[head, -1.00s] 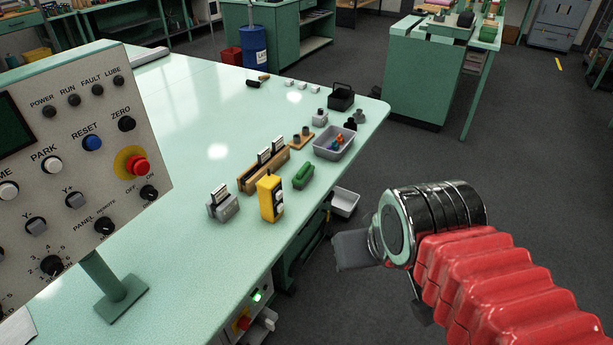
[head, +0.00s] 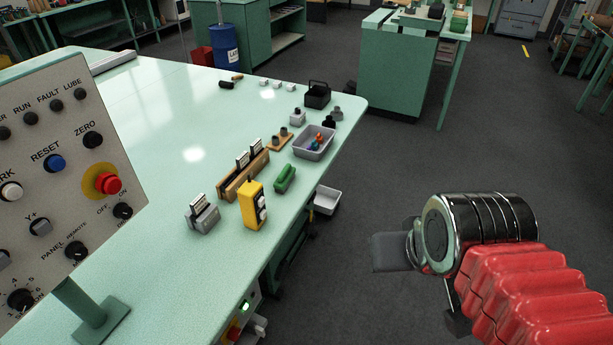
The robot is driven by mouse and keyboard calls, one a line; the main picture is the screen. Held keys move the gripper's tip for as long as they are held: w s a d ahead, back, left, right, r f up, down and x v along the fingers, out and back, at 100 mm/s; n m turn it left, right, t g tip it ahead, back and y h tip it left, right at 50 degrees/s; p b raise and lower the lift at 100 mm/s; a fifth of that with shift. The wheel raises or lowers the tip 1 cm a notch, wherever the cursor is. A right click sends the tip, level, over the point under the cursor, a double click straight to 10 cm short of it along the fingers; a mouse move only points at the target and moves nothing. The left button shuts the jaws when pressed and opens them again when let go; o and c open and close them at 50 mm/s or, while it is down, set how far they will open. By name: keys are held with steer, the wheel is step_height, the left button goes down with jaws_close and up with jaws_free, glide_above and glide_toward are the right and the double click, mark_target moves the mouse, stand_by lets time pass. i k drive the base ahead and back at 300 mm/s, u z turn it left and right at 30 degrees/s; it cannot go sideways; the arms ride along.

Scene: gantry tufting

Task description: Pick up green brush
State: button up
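The green brush (head: 285,179) lies on the pale green table (head: 140,170) near its right edge, just right of the yellow box and in front of the grey tray. My gripper (head: 392,252) is at the lower right, out over the floor beyond the table edge, well apart from the brush. Only a grey finger-like part of it shows, with the rest hidden behind my wrist, so its opening cannot be made out.
A yellow box (head: 253,205), a wooden rack (head: 243,174) and a grey block holder (head: 202,214) stand beside the brush. A grey tray (head: 314,142) with small coloured items is behind. A white bin (head: 327,200) hangs at the table's side. A control panel (head: 70,180) fills the left.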

mark_target(282, 181)
steer(key=z, duration=1.05)
steer(key=i, duration=2.35)
steer(key=u, duration=1)
